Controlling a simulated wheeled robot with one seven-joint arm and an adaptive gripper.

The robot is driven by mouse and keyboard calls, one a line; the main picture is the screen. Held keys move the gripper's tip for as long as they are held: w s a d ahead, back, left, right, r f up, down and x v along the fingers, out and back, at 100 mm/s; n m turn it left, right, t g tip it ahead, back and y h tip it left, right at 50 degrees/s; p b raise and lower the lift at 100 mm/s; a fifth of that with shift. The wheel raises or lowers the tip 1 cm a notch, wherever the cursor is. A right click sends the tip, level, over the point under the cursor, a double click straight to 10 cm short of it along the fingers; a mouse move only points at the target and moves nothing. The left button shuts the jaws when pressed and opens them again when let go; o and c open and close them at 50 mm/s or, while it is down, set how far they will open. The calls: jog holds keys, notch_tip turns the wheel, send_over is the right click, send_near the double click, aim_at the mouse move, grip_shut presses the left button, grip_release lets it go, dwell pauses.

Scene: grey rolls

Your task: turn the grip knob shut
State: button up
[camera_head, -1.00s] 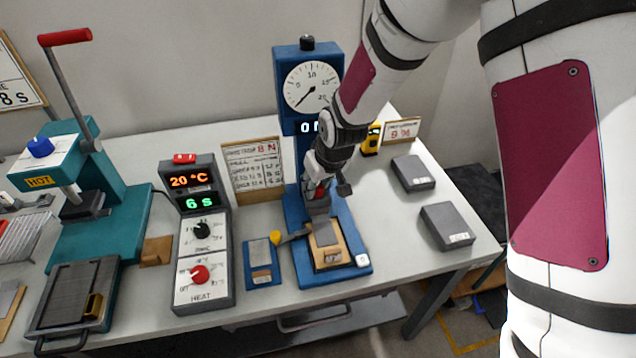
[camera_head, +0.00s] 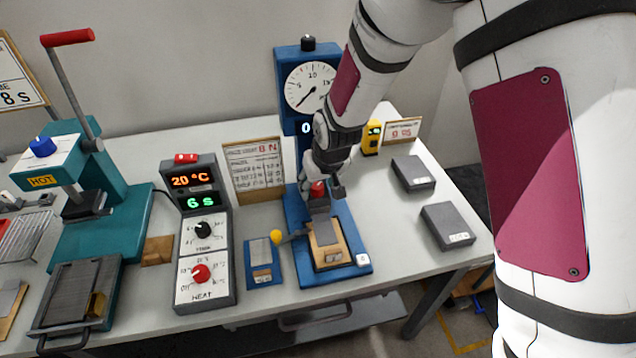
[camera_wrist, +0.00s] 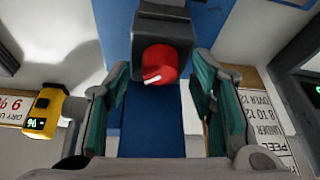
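The red grip knob (camera_head: 317,189) sits on the dark clamp of the blue peel tester (camera_head: 296,65). In the wrist view the round knob (camera_wrist: 160,64) has a white mark pointing left, and stands out from the dark clamp block (camera_wrist: 163,28). My gripper (camera_head: 322,183) is just above the knob. In the wrist view its teal finger pads (camera_wrist: 158,98) are wide apart, with the knob seen between them and a gap on each side. The gripper is open and empty. Below the clamp, a grey strip on a tan block (camera_head: 326,240) lies on the tester's base.
A yellow meter (camera_head: 371,138) and a small sign stand behind to the right. Grey blocks (camera_head: 413,173) lie on the right of the table (camera_head: 385,260). A heat control box (camera_head: 204,235), a card stand (camera_head: 254,170) and a teal press (camera_head: 95,200) are to the left.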

jog(key=v, duration=1.2)
jog(key=shift+d, duration=0.1)
jog(key=s+d+r+m, duration=0.2)
jog(key=s+d+r, duration=0.7)
jog(key=d+r, duration=0.25)
jog(key=s+d+r+m+h, duration=0.1)
jog(key=s+d, duration=0.3)
jog(key=s, duration=0.4)
jog(key=s+d+r+m+h, duration=0.1)
jog(key=s+d, duration=0.3)
jog(key=s, duration=0.4)
jog(key=shift+d+r+m+t, duration=0.3)
jog(key=shift+d+r+m, duration=0.1)
jog(key=shift+r, duration=0.4)
